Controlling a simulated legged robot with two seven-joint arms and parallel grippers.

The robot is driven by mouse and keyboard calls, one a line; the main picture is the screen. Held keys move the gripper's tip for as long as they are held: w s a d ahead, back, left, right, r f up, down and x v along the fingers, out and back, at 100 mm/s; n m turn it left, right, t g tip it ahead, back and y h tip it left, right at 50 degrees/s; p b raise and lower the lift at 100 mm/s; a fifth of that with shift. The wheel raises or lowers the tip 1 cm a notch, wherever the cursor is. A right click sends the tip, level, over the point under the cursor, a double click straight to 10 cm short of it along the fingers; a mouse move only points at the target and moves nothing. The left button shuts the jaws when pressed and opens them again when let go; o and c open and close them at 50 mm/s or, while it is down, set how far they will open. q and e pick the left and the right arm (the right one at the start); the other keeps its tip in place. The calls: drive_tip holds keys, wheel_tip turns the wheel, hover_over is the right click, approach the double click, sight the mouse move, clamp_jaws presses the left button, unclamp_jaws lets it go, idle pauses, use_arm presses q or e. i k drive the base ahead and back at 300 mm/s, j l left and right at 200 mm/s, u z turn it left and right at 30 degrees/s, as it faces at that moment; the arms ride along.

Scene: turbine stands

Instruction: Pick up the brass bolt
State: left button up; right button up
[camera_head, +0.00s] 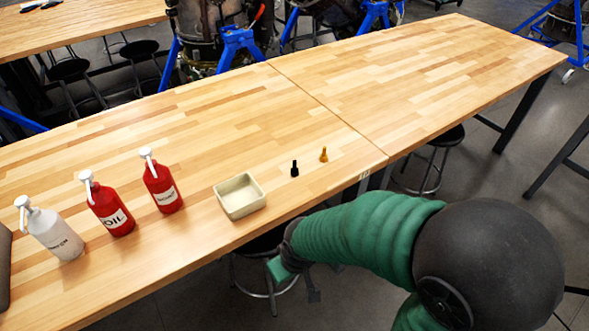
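The brass bolt (323,155) stands upright on the wooden table, near its front edge and close to the seam between the two table tops. A black bolt (294,169) stands just to its left, a little nearer the front edge. My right arm comes in from the right in a green sleeve. My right gripper (297,280) is off the table's front edge, below and to the left of the brass bolt, apart from it. Its fingers are small and partly hidden by the arm, so their opening is unclear. My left gripper is not in view.
A beige square tray (262,205) sits left of the bolts. Two red bottles (163,185) (110,212) and a white bottle (54,234) with pumps stand further left. The table (420,75) is clear behind the bolts. Stools (432,165) stand below it.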

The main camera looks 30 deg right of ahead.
sight(323, 157)
drive_tip(key=z, duration=1.3)
drive_tip(key=i+l, duration=0.15)
